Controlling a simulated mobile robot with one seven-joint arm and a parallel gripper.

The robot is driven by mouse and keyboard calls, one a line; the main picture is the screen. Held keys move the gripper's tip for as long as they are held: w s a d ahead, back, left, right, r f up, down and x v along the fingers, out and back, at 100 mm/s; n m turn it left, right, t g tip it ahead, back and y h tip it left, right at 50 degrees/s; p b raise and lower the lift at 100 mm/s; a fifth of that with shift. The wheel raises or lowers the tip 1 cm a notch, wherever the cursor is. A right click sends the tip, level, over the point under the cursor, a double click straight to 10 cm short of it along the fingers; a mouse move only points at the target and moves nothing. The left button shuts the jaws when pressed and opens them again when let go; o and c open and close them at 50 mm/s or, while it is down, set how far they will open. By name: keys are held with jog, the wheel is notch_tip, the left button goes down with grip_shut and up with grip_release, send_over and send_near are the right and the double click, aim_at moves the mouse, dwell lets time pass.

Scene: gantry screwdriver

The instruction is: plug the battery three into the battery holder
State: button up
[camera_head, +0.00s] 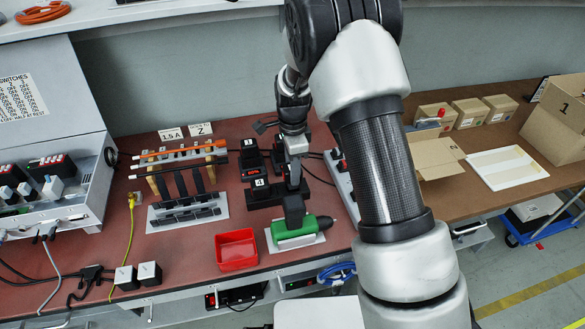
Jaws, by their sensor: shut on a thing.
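My gripper (293,178) points down at the middle of the bench, close above the dark handle of the green screwdriver (297,231). It is shut on a dark thing, mostly hidden by the gripper, and I cannot tell its number. A black block labelled 3 (250,145) stands left of my wrist. A black block labelled 4 (260,185) stands in front of it, left of the gripper. I cannot tell which of these parts are batteries and which are the battery holder. The screwdriver lies on a light stand at the front edge.
An empty red bin (236,250) stands left of the screwdriver. Racks of tools (187,207) stand further left, beside a switch box (50,140). A white power strip (342,185) is partly behind my arm. Cardboard boxes (436,157) stand at the right.

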jog(key=shift+f+b, duration=1.2)
jog(key=shift+f, duration=0.75)
dwell(1.6)
jog(key=o, duration=1.3)
jog(key=shift+r, duration=0.15)
jog(key=shift+r+p, duration=1.95)
jog(key=shift+r, duration=0.7)
